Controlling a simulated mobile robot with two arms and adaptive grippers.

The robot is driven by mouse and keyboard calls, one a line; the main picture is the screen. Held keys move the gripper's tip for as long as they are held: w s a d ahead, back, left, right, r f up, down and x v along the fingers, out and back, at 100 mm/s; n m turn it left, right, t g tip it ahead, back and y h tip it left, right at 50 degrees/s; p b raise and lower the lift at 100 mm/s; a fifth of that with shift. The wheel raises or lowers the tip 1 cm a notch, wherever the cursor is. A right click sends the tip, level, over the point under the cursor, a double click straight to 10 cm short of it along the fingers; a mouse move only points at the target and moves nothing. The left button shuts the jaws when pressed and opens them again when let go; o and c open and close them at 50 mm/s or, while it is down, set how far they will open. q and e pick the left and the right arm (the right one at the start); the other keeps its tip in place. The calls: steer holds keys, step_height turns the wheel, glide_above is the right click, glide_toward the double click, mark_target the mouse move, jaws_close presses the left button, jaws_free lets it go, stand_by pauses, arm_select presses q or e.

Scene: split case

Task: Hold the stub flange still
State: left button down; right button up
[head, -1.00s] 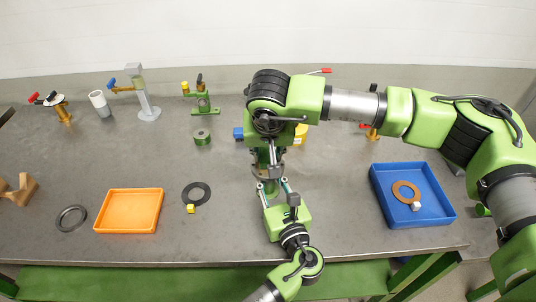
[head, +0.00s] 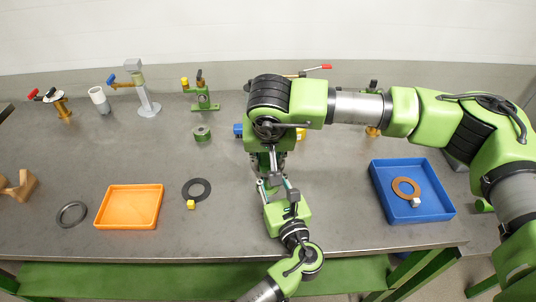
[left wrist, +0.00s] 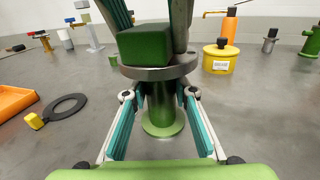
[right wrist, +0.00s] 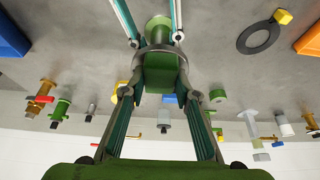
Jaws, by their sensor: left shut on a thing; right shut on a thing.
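The stub flange, a green post with a grey metal flange (left wrist: 185,68) on top and a round green foot (left wrist: 163,125), stands upright on the bench in the left wrist view. My left gripper (left wrist: 160,95) is shut around the post below the flange. My right gripper (right wrist: 158,88) comes from above, shut on a green block (right wrist: 160,72), which also shows in the left wrist view (left wrist: 145,45). The block is at the flange's top; I cannot tell whether it touches. In the head view my right gripper (head: 268,165) and arm hide most of the stub; my left gripper (head: 275,185) is in front.
A blue tray (head: 440,210) with a brown ring (head: 398,190) is at the right. An orange tray (head: 130,222), a black ring (head: 187,185) and a grey ring (head: 62,220) lie left. A yellow pot (left wrist: 219,66) stands behind. Bench between stub and blue tray is clear.

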steer(key=shift+f, duration=0.2)
steer(key=shift+w+r, duration=0.1)
steer(key=shift+w, duration=1.05)
steer(key=shift+s, duration=0.1)
steer(key=shift+s, duration=1.1)
steer(key=shift+w, duration=0.15)
steer(key=shift+w+d, duration=0.1)
steer(key=shift+w, duration=0.95)
steer(key=shift+s+f, duration=0.15)
steer(key=shift+f, duration=0.05)
